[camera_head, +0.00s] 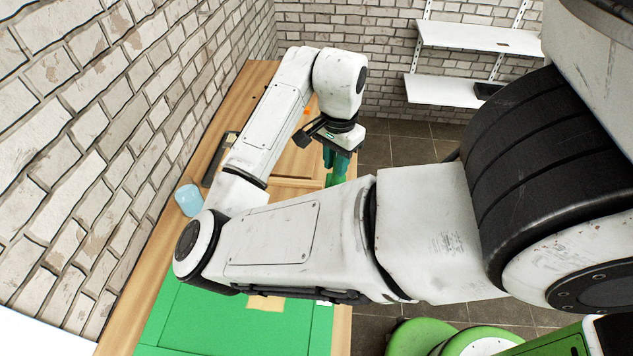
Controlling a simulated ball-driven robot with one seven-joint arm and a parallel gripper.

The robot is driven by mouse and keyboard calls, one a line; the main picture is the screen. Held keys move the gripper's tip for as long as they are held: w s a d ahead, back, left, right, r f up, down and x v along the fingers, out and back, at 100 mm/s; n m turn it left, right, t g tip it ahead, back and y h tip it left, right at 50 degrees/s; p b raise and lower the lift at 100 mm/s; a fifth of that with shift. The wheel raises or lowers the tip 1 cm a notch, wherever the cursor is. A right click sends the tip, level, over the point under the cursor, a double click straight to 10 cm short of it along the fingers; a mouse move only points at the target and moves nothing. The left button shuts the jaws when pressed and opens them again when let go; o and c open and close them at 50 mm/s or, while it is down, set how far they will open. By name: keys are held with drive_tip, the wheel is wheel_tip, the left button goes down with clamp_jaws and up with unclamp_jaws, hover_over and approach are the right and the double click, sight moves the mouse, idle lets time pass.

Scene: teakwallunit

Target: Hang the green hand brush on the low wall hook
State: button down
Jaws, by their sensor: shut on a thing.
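My gripper (338,150) is in the upper middle of the head view, pointing down at the end of my bent white arm. It is shut on the green hand brush (337,172), which hangs below the fingers. Only part of the brush shows; my forearm hides its lower end. The brush is over or beside the right edge of the wooden worktop; I cannot tell its height. I cannot make out the low wall hook in this view.
The wooden worktop (256,83) runs along the brick wall (100,130). A light blue cup (189,200) and a dark tray (217,160) stand near that wall. A green panel (205,315) covers the near end. White shelves (445,91) hang on the far wall above dark floor tiles.

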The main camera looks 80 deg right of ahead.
drive_tip(key=w+f+p, duration=0.1)
drive_tip(key=w+f, duration=0.3)
drive_tip(key=f, duration=0.4)
drive_tip(key=shift+d+f, duration=0.2)
drive_tip(key=shift+d, duration=0.25)
drive_tip(key=shift+f, duration=0.15)
drive_tip(key=c, duration=0.9)
unclamp_jaws()
drive_tip(key=shift+c, duration=0.2)
